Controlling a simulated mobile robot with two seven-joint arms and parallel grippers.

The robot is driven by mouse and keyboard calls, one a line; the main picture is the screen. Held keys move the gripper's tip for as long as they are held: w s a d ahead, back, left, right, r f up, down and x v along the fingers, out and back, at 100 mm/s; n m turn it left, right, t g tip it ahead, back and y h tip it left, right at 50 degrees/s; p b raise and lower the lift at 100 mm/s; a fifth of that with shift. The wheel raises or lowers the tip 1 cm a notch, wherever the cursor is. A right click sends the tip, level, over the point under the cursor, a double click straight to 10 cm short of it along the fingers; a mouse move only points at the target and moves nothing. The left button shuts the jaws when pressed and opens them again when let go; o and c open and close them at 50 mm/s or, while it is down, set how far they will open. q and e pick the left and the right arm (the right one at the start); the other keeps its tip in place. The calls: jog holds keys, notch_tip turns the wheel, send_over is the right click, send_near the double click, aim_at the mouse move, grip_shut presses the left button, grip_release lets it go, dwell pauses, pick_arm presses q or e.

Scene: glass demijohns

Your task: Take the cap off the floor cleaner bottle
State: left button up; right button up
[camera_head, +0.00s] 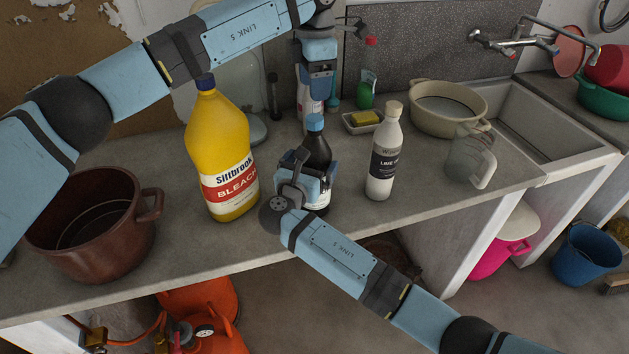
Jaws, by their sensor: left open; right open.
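A dark bottle (319,152) with a blue cap (315,122) stands upright on the worktop. Its label is mostly hidden, so I cannot read whether it is the floor cleaner. The cap is on its top. My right gripper (312,182) is open, at the bottle's lower body, and hides part of it. My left gripper (317,92) is open and points down just above the cap. Whether its fingertips touch the cap is hard to tell.
A yellow bleach bottle (218,145) stands close on the left, a white bottle with a dark label (385,155) on the right. A brown pot (95,225), a clear jug (468,160), a beige basin (447,108) and a soap dish (362,122) share the worktop (420,195).

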aim_at(315, 118)
pick_arm(q)
jog(key=shift+w, duration=0.1)
pick_arm(e)
jog(key=shift+x, duration=0.85)
jog(key=shift+s, duration=0.1)
jog(key=c, duration=1.6)
pick_arm(q)
jog(key=m, duration=0.3)
pick_arm(e)
jog(key=shift+o, duration=0.2)
pick_arm(q)
jog(key=m, duration=0.4)
jog(key=shift+m, duration=0.4)
pick_arm(e)
jog(key=shift+f, duration=0.1)
pick_arm(q)
jog(key=m, duration=0.9)
jog(key=shift+m, duration=0.3)
jog(key=shift+f+m, duration=0.3)
jog(key=shift+f, duration=0.1)
notch_tip(315, 118, down, 7)
jog(key=shift+f, duration=0.15)
